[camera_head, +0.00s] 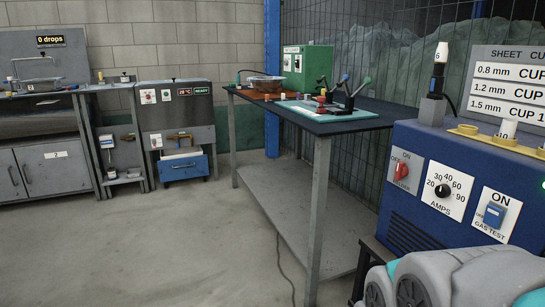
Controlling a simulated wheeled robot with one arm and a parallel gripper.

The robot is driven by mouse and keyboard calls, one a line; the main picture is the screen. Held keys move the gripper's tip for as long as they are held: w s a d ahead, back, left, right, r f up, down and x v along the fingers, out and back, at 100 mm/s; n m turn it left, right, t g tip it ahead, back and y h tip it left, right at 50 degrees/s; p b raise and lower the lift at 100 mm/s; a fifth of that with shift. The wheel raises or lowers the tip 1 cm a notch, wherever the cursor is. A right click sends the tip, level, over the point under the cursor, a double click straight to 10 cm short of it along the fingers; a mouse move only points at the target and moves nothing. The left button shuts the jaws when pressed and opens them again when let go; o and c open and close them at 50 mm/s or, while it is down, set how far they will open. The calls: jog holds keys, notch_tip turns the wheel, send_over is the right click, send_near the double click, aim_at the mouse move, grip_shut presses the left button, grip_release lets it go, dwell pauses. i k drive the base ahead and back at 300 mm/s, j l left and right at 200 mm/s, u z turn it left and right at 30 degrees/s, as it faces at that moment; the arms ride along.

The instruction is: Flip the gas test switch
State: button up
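The gas test switch (494,214) is a blue rocker on a white plate at the right, with "ON" printed above it and "GAS TEST" below. It is on the front of a blue machine (415,222). Which way the rocker is tipped is too small to tell. My grey and teal arm links fill the bottom right corner, below the switch plate. My gripper is not in view, and nothing visible touches the switch.
A red on/off switch (402,172) and a black AMPS knob (443,191) sit left of the switch. A torch (438,70) stands on the machine. A dark-topped workbench (330,124) stands behind it. The concrete floor (180,250) is clear at left.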

aim_at(493, 215)
jog(key=z, duration=1.25)
